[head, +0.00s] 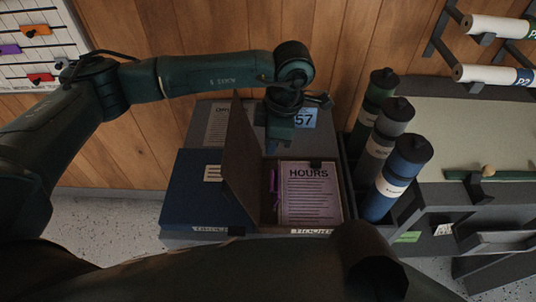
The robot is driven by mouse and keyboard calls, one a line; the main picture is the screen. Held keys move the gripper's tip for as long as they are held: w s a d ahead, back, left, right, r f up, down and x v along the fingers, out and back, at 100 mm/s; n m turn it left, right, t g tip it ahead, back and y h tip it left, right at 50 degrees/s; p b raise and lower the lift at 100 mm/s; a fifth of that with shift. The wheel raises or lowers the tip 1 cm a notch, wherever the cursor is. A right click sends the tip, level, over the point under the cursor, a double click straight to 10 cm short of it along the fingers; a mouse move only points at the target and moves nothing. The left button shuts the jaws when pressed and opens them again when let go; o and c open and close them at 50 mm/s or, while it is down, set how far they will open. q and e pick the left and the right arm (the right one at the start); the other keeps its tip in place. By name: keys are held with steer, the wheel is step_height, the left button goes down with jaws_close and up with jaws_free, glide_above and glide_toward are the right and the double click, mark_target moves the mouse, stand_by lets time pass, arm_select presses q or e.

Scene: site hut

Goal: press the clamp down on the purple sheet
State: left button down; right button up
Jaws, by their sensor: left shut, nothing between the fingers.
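The purple sheet (310,198), headed HOURS, lies inside an open box file (313,231). The file's brown lid (240,160) stands up on the left side. A small dark piece at the sheet's top edge (316,163) looks like the clamp; I cannot tell whether it is raised or down. A narrow purple item (273,182) lies left of the sheet. My left gripper (272,150) points down, shut and empty, at the back of the file beside the lid, up and left of the sheet. Its fingertips are partly hidden by the lid. My right gripper is out of the picture.
A closed blue box file (195,190) lies left of the open one. Several capped tubes (397,178) stand close on the right. My own arm link crosses the bottom.

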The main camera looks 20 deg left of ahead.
mark_target(273, 185)
arm_select(q)
steer(key=f, duration=0.2)
steer(key=a+f+p, duration=0.1)
steer(key=f, duration=0.5)
steer(key=shift+s+a+f, duration=0.1)
steer(key=shift+s+a, duration=0.05)
steer(key=shift+s, duration=0.05)
steer(key=shift+a+f, duration=0.1)
steer(key=shift+f, duration=0.4)
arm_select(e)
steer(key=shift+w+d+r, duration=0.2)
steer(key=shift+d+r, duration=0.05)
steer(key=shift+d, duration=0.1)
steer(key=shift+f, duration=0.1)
arm_select(q)
steer(key=shift+w, duration=0.15)
steer(key=shift+d+r+b, duration=0.1)
steer(key=shift+d+b, duration=0.15)
steer(key=shift+b, duration=0.05)
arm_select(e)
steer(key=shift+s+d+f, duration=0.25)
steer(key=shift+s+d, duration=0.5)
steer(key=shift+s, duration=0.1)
